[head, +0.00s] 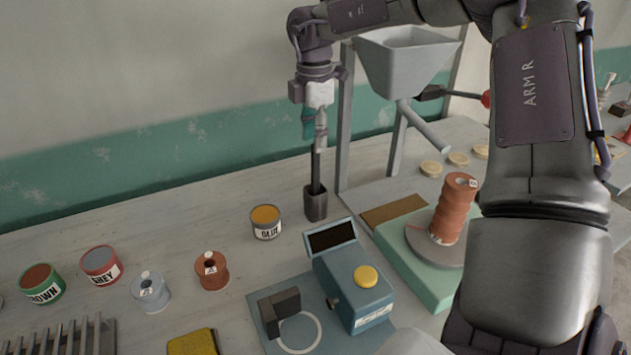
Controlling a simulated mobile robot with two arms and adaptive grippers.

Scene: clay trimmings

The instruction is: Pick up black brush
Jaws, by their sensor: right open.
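The black brush (316,168) stands upright, its thin dark shaft rising from a small dark grey block-shaped holder (316,205) on the bench. My right gripper (316,138) points straight down over it, with its fingers at the upper end of the shaft. The gripper is open. The top of the brush is hidden by the fingers, and I cannot tell whether they touch it. My left gripper is not in view.
A grey hopper (405,62) on legs stands close right of the holder. A glue tin (266,222) and a blue device (353,285) with a yellow button are in front. A terracotta stack (454,210) stands right.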

